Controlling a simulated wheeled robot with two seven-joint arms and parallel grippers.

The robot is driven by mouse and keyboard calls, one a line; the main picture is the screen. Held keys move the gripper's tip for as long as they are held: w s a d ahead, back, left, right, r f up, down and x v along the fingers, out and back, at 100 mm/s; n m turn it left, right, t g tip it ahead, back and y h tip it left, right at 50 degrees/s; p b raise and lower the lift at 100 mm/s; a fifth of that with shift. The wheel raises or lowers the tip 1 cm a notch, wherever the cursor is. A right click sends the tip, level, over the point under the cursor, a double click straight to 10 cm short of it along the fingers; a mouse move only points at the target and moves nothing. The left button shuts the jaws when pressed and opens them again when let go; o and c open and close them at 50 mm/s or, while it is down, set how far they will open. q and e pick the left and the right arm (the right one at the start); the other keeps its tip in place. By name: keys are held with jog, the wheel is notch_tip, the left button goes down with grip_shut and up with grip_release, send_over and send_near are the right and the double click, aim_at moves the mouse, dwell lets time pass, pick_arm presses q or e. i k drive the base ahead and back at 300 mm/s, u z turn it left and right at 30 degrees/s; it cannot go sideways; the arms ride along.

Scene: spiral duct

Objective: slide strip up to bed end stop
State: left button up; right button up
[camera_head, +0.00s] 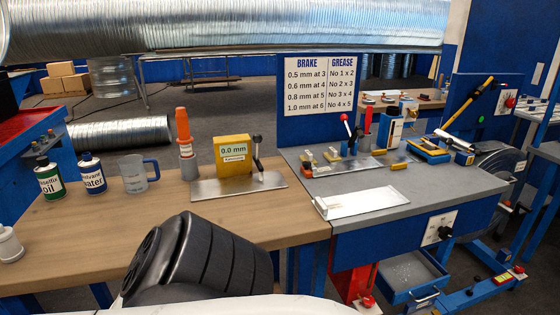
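A flat silvery plate (215,190) lies on the wooden bench, under a yellow gauge (233,155) that reads 0.0 mm and has a black-knobbed lever. On the grey-topped bench to the right, a pale flat piece (362,203) with a thin raised edge lies near the front left. Behind it is a metal bed (345,166) with small yellow blocks and a red-knobbed lever. I cannot tell which flat piece is the strip, nor make out the end stop. Neither of my grippers is in view; a black ribbed part of my own body covers the bottom centre.
A chart (319,84) hangs behind.

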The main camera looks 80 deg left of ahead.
aim_at(304, 169)
jog(key=k, duration=0.5)
jog(key=u, duration=0.85)
